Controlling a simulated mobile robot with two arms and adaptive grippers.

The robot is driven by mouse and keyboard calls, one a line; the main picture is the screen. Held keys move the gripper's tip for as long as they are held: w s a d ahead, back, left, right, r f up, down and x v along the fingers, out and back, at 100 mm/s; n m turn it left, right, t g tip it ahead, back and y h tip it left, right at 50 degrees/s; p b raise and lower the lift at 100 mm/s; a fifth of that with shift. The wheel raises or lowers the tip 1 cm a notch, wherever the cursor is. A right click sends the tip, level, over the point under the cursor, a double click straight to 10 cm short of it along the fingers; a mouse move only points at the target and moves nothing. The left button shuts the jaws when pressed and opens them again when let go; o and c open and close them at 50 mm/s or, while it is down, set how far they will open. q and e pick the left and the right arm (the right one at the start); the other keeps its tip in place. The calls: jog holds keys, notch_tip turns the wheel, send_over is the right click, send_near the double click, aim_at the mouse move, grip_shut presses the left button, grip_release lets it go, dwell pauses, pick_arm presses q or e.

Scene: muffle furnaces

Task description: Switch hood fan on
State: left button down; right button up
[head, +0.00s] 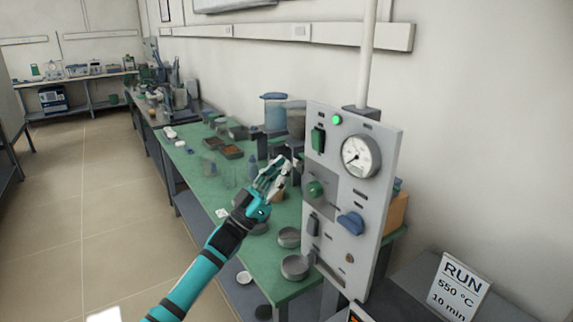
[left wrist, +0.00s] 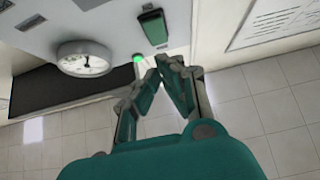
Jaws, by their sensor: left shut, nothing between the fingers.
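A light grey control panel (head: 345,215) stands upright at the right of the head view. It bears a green rocker switch (head: 318,139), a lit green lamp (head: 337,119), a round gauge (head: 360,156), a green knob (head: 314,189), a dark switch (head: 313,224) and a blue knob (head: 351,222). Their labels are too small to read. My left gripper (head: 281,170) is shut and empty, left of the panel and apart from the rocker. In the left wrist view, the fingertips (left wrist: 158,72) are near the green lamp (left wrist: 138,58), with the rocker (left wrist: 153,27) beyond. My right gripper is out of view.
A green-topped bench (head: 205,155) runs behind and below my left arm, with jars, trays and round dishes (head: 295,266) on it. A RUN sign reading 550 °C, 10 min (head: 458,287) stands at lower right. The floor (head: 80,200) at left is clear.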

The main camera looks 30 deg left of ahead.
pick_arm(q)
jog(key=s+a+f+b, duration=0.1)
jog(key=s+f+b, duration=0.1)
jog(key=f, duration=0.4)
jog(key=shift+s+a+b, duration=0.15)
jog(key=shift+s+b, duration=0.2)
jog(key=shift+s, duration=0.25)
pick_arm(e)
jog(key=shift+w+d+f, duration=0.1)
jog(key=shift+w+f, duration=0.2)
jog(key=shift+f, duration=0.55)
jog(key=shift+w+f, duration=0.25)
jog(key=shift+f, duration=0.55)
pick_arm(q)
jog(key=shift+f, duration=0.1)
